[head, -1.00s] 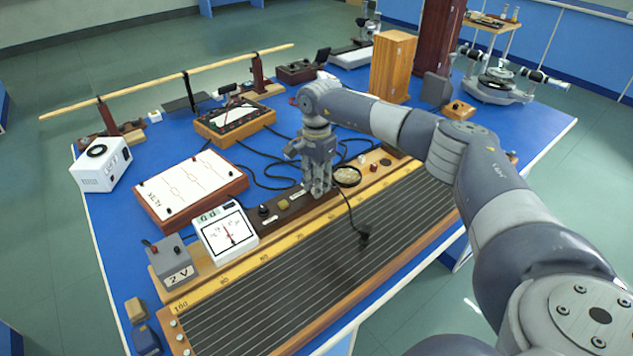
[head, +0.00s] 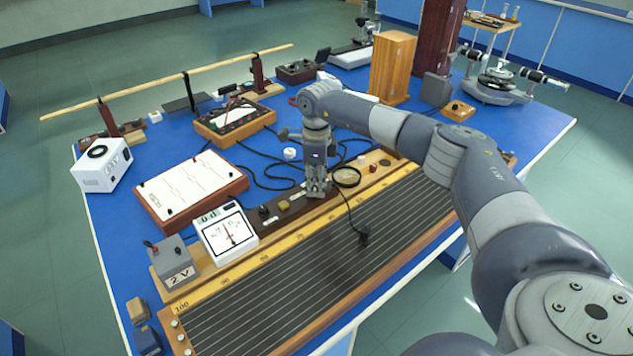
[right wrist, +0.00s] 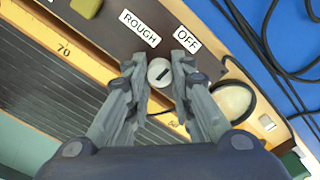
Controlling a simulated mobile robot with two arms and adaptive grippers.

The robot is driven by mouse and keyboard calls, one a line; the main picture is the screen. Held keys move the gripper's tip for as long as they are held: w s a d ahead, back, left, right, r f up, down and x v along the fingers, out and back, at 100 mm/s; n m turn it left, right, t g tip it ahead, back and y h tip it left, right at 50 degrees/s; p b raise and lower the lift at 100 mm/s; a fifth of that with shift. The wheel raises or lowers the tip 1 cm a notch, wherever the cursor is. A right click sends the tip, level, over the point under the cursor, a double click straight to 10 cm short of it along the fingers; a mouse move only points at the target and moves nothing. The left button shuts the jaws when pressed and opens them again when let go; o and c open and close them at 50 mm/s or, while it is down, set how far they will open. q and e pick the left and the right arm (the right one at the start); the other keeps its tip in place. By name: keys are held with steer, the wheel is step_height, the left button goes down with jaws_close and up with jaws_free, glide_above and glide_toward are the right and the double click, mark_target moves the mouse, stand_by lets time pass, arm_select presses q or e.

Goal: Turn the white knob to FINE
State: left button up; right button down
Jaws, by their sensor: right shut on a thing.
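The white knob (right wrist: 159,73) is a small round cap with a dark bar on top, on a dark brown strip (right wrist: 108,38). In the right wrist view, the bar slants from lower left to upper right. The label ROUGH (right wrist: 139,27) is above left of the knob and OFF (right wrist: 187,41) above right; I see no FINE label. My right gripper (right wrist: 160,78) is shut on the knob, one finger on each side. In the head view my right gripper (head: 316,190) points down at the strip and hides the knob. My left gripper is not in view.
A magnifier ring (head: 347,177) stands close to the right of the gripper. A white meter (head: 226,232) and a grey 2 V box (head: 173,263) are to the left. The wire board (head: 300,265) lies in front. Black cables (head: 262,182) run behind on the blue table.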

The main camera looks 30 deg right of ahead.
mark_target(316, 187)
steer(key=m+p, duration=0.1)
steer(key=m, duration=0.5)
steer(key=shift+r, duration=0.15)
steer(key=m+p, duration=0.1)
steer(key=m, duration=0.4)
steer(key=shift+w+m, duration=0.1)
steer(key=shift+m, duration=0.3)
steer(key=c, duration=1.4)
jaws_free()
steer(key=shift+o, duration=0.2)
step_height(316, 187, up, 12)
